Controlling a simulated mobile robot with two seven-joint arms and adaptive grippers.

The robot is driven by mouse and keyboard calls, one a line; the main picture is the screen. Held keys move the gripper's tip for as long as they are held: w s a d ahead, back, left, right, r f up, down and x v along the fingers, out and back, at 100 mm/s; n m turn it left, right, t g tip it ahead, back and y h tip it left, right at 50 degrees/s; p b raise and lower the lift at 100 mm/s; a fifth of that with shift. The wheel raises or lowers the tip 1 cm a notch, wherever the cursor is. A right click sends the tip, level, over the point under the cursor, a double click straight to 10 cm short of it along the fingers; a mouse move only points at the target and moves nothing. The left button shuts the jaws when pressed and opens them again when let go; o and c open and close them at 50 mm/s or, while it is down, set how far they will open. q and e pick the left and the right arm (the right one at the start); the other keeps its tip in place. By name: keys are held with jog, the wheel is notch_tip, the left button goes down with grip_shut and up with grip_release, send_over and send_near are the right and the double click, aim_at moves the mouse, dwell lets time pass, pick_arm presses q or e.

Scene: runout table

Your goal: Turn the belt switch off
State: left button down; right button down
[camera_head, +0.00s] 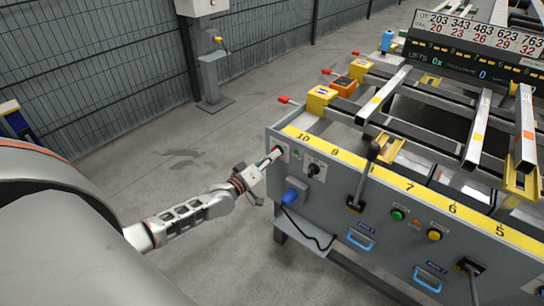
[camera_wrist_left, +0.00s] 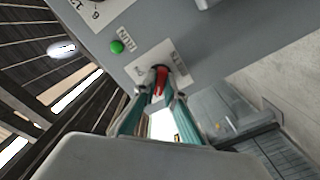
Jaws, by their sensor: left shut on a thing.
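The belt switch (camera_wrist_left: 161,78) is a small red handle on a white label plate on the grey panel. In the head view it is mostly hidden behind my fingertips at the panel's left end. My left gripper (camera_head: 271,157) reaches it from the left. In the wrist view the gripper's greenish fingers (camera_wrist_left: 157,92) are closed around the red handle. I cannot tell the switch's setting for sure. My right gripper is not in view.
A green lamp (camera_wrist_left: 117,46) sits beside the switch. The panel also has a black knob (camera_head: 314,170), a blue plug (camera_head: 291,195), a tall lever (camera_head: 363,176), a green button (camera_head: 397,214) and a yellow button (camera_head: 433,234). Bare floor lies left of the table.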

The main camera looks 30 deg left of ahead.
pick_arm(q)
jog(key=shift+f, duration=0.1)
dwell(0.3)
jog(key=c, duration=2.1)
grip_release()
jog(key=s, duration=1.2)
jog(key=shift+a, duration=0.45)
